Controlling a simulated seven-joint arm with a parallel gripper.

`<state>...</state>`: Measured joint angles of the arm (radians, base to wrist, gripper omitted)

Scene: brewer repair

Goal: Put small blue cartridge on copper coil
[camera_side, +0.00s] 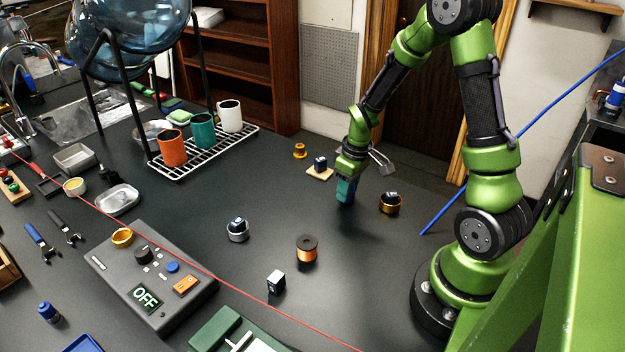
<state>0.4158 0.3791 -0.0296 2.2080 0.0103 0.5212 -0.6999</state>
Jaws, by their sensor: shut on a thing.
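My gripper (347,184) points down over the dark worktop, right of the middle. It is shut on a small blue block (346,191), which looks like the small blue cartridge; the jaws hide part of it. I cannot tell whether its lower end touches the worktop. A copper-orange wire spool with a dark top (307,249), likely the copper coil, stands on the worktop nearer the camera and left of my gripper. A copper-gold ring (390,207) with a dark piece in it sits just right of my gripper.
A silver ring with a dark piece (237,230) and a black-and-white cube (276,282) stand near the spool. A piece on a wooden square (320,172) and a small gold spool (300,151) lie behind. A control box reading OFF (150,275) and mug rack (205,158) stand left.

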